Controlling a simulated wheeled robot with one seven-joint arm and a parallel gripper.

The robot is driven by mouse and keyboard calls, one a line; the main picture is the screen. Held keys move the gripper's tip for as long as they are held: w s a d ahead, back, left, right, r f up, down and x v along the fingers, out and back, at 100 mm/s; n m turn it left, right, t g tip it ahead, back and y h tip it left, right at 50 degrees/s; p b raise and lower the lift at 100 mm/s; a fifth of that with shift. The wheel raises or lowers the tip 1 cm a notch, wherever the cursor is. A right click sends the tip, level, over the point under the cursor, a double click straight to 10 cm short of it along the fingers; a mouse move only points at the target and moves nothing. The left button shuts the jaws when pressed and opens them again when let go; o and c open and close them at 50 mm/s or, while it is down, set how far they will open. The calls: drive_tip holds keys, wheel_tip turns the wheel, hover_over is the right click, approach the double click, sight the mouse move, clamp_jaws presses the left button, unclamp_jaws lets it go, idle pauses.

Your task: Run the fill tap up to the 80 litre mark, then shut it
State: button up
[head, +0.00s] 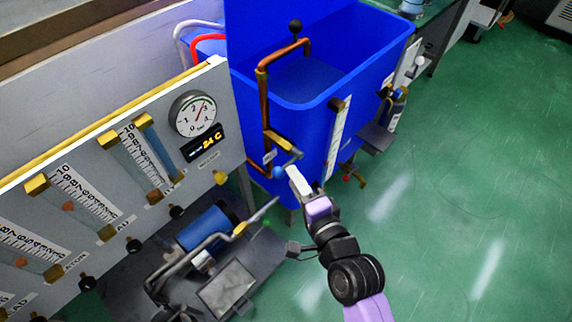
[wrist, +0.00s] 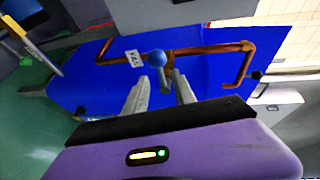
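A blue tank (head: 290,120) stands at the centre of the head view. A copper fill pipe (head: 264,100) runs up its near side and bends over the rim. The fill tap (head: 284,143) on this pipe has a brass-coloured lever; its blue ball knob (wrist: 156,58) shows in the wrist view beside a white tag (wrist: 133,57). My gripper (head: 296,176) is just below the tap in the head view. In the wrist view its fingers (wrist: 161,88) are apart, empty, with the knob just beyond the tips. A white level scale (head: 338,137) is on the tank; its marks are unreadable.
A grey panel (head: 226,130) with a dial gauge (head: 193,114) and several flow tubes stands at the left. A blue motor-like unit (head: 205,228) with pipes sits low beside my arm. A red-handled valve (head: 354,176) is under the tank. Green floor (head: 450,200) is clear at the right.

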sight(285, 165)
drive_tip(key=x, duration=0.6)
drive_tip(key=shift+b, duration=0.35)
drive_tip(key=shift+s, duration=0.1)
drive_tip(key=shift+c, duration=0.2)
clamp_jaws()
drive_tip(key=shift+s+a, duration=0.1)
idle(0.7)
